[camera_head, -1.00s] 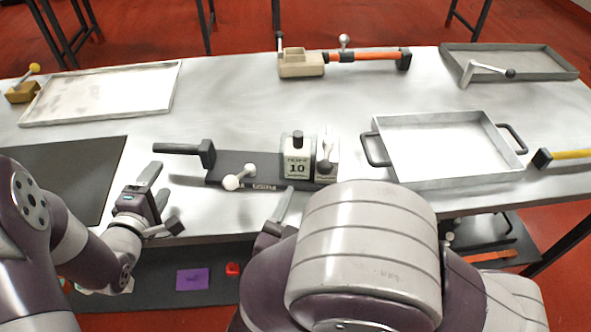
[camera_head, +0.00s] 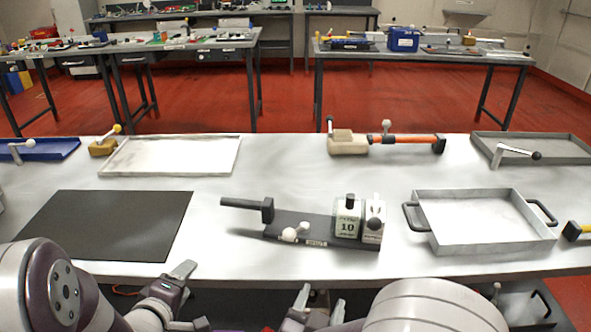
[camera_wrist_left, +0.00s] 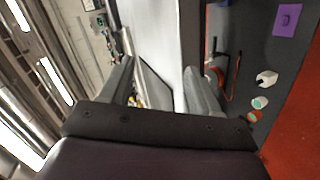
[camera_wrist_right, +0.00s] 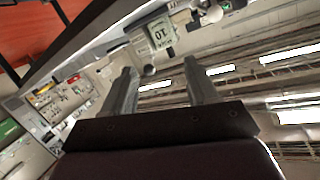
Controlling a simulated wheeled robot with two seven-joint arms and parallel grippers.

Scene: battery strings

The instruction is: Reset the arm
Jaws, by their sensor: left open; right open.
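My left gripper (camera_head: 192,297) is open and empty at the near table edge, below the black mat. Its two fingers stand apart in the left wrist view (camera_wrist_left: 160,88). My right gripper (camera_head: 318,302) is low at the near edge, partly hidden by my own arm. Its fingers are apart and empty in the right wrist view (camera_wrist_right: 160,85). Both grippers are apart from the objects on the table.
A dark base (camera_head: 320,260) carries a block marked 10 (camera_head: 346,222) and a white knob. A black mat (camera_head: 105,226) lies left and a handled tray (camera_head: 485,246) right. Other trays line the back. A lower shelf holds a purple piece (camera_wrist_left: 287,20).

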